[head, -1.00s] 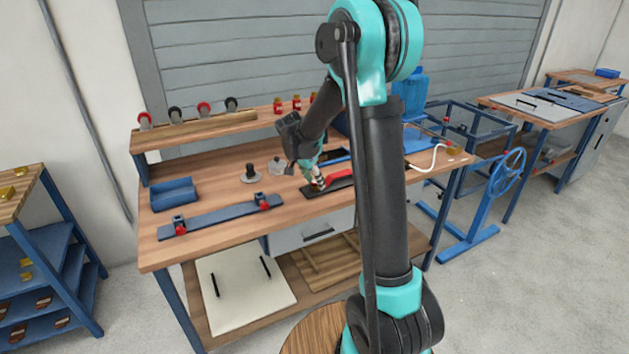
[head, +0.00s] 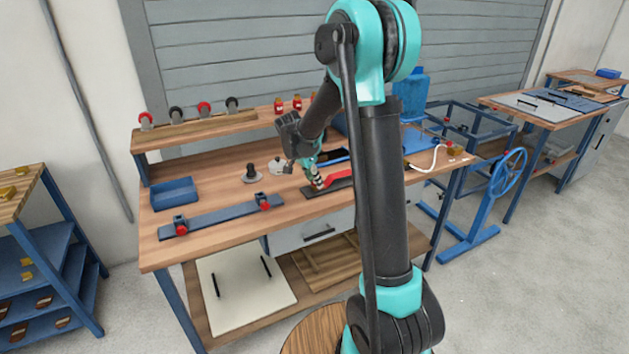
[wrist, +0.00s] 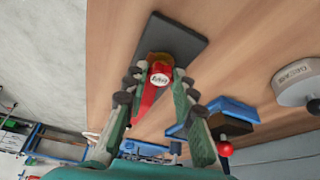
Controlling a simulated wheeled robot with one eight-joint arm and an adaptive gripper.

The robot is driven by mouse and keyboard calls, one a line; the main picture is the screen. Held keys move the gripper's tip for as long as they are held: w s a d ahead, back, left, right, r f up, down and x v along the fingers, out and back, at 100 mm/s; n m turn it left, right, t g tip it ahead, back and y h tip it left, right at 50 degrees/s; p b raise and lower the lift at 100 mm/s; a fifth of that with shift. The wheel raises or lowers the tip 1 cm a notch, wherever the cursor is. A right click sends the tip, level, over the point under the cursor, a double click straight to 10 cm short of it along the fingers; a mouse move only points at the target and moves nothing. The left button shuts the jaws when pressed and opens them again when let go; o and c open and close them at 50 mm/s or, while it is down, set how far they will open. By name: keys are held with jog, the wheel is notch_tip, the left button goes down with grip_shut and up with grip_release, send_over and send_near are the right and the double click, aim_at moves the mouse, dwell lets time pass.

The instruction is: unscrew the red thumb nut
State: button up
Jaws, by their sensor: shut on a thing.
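The red thumb nut (wrist: 160,70) sits between my fingertips in the wrist view, with a pale marked face towards the camera. My gripper (wrist: 159,76) is shut on it, one finger on each side. A red tapered bar (wrist: 143,105) runs from beside the nut back between the fingers. The nut is over a dark flat plate (wrist: 180,42) on the wooden bench. In the head view my gripper (head: 316,184) points down at the dark plate (head: 308,193), beside the red bar (head: 338,176). There the fingers largely hide the nut.
A blue rail with red-knobbed clamps (head: 222,216) and a blue bin (head: 174,193) are on the bench's left. A dark round stand (head: 251,173) and a grey-white domed part (head: 281,166) are left of my gripper.

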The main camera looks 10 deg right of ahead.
jog(key=n, duration=0.2)
jog(key=n+t+y, duration=0.1)
jog(key=n, duration=0.2)
jog(key=shift+d+t, duration=0.2)
jog(key=shift+t, duration=0.1)
grip_shut()
jog(key=n+y, duration=0.1)
jog(key=n, duration=0.1)
jog(key=n+y, duration=0.1)
jog(key=n, duration=0.2)
jog(key=shift+d+r+t, duration=0.1)
jog(key=shift+d+t, duration=0.05)
jog(key=shift+t, duration=0.25)
jog(key=n+y, duration=0.2)
jog(key=n, duration=0.2)
jog(key=shift+d+n, duration=0.15)
jog(key=shift+n, duration=0.25)
jog(key=n, duration=0.2)
jog(key=n+g+y, duration=0.1)
jog(key=n, duration=0.1)
jog(key=shift+n+y, duration=0.3)
jog(key=o, duration=1)
grip_release()
jog(key=shift+s, duration=0.1)
